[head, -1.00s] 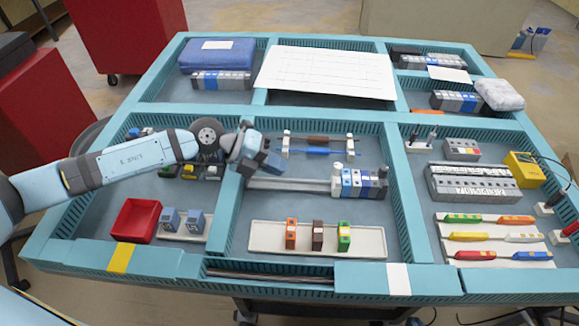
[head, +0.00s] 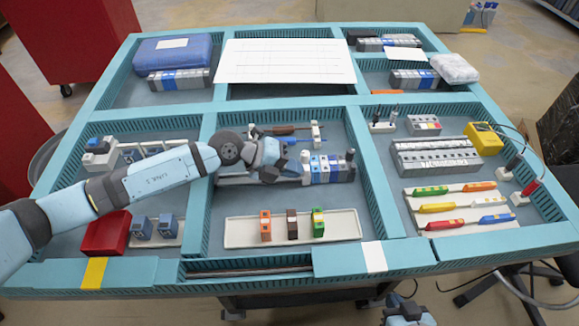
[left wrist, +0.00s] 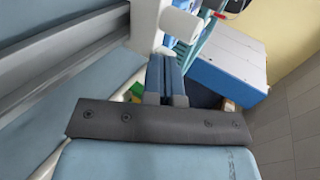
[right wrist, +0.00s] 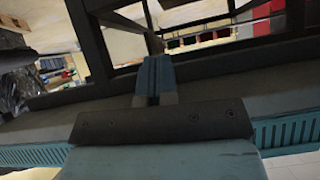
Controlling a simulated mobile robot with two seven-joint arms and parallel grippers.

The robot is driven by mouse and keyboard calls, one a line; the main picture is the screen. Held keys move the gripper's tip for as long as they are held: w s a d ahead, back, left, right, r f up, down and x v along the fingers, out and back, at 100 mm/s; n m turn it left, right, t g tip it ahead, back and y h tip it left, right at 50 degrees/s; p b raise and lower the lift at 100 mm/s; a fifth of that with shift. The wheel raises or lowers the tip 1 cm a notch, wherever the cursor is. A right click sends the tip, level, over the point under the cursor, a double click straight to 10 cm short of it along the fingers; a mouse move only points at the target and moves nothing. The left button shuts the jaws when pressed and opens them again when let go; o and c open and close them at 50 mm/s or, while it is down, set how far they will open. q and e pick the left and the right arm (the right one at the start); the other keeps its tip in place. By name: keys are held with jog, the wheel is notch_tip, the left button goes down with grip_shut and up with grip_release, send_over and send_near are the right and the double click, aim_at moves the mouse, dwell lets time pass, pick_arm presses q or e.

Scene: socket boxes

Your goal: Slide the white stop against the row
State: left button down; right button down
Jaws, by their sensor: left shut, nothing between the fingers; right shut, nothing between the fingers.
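The white stop (head: 306,163) stands on the grey rail (head: 232,180) at the left end of the row of white, blue and grey modules (head: 332,170). I cannot tell whether stop and row touch. My left gripper (head: 281,166) is shut and empty, low over the rail just left of the stop. In the left wrist view its fingertips (left wrist: 164,60) are close to the white stop (left wrist: 180,24), with the rail (left wrist: 50,70) at the left; contact is unclear. My right gripper (head: 402,304) is shut and empty at the table's front edge; its fingers (right wrist: 153,62) show in the right wrist view.
A white tray (head: 240,240) with orange, brown and green modules lies in front of the rail. A dark grey end piece (head: 350,164) stands at the row's right end. Behind are small rods on stands (head: 284,130). Teal divider walls (head: 372,180) border the compartment.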

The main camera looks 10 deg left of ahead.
pick_arm(q)
jog(key=shift+w+d+r+p, duration=0.1)
jog(key=shift+d+r+p, duration=0.25)
jog(key=shift+p, duration=0.8)
jog(key=shift+d+f, duration=0.15)
jog(key=shift+f, duration=0.1)
pick_arm(e)
jog(key=shift+s+d+r, duration=0.15)
jog(key=shift+s+r, duration=0.15)
jog(key=shift+r, duration=0.2)
